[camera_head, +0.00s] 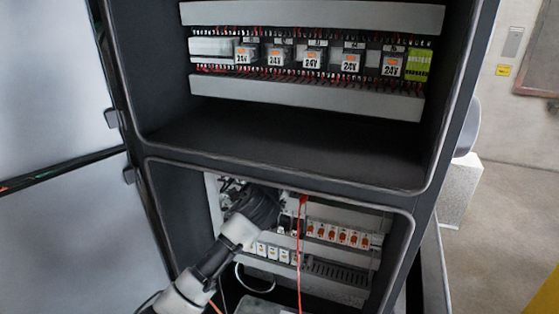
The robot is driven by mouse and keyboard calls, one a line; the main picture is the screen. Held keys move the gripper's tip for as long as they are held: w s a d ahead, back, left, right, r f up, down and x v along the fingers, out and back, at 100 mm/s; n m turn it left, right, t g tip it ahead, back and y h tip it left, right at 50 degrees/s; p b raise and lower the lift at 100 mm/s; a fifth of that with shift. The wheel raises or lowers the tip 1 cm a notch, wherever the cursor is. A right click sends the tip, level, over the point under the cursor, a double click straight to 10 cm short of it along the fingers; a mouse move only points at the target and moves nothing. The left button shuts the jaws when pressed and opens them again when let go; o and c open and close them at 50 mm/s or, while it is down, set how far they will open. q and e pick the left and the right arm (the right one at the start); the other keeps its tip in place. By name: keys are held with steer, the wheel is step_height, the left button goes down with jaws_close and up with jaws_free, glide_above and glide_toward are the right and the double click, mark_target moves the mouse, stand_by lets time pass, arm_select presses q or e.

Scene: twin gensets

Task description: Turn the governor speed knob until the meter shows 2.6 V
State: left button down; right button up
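An arm comes in from the lower left, and I take it for my left one. Its dark gripper (262,205) reaches into the lower cabinet compartment, in front of the upper left of the panel there. Its fingers are dark against dark parts, so I cannot tell whether they are open or shut, or touching anything. I cannot make out the governor speed knob; the gripper covers part of the panel. No meter reading is visible. A red lead (300,240) hangs down just right of the gripper. My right gripper is not in view.
The upper compartment holds a row of relays marked 24V (312,61). Orange-and-white breakers (338,235) sit right of the gripper, above a slotted duct (338,273). The cabinet frame (290,172) edges the lower opening. Open doors (70,230) stand at left.

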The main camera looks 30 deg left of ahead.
arm_select(q)
steer(key=shift+m, duration=0.3)
steer(key=c, duration=1)
jaws_free()
steer(key=shift+o, duration=0.2)
steer(key=b+v, duration=0.3)
steer(key=v, duration=0.7)
steer(key=shift+s, duration=0.45)
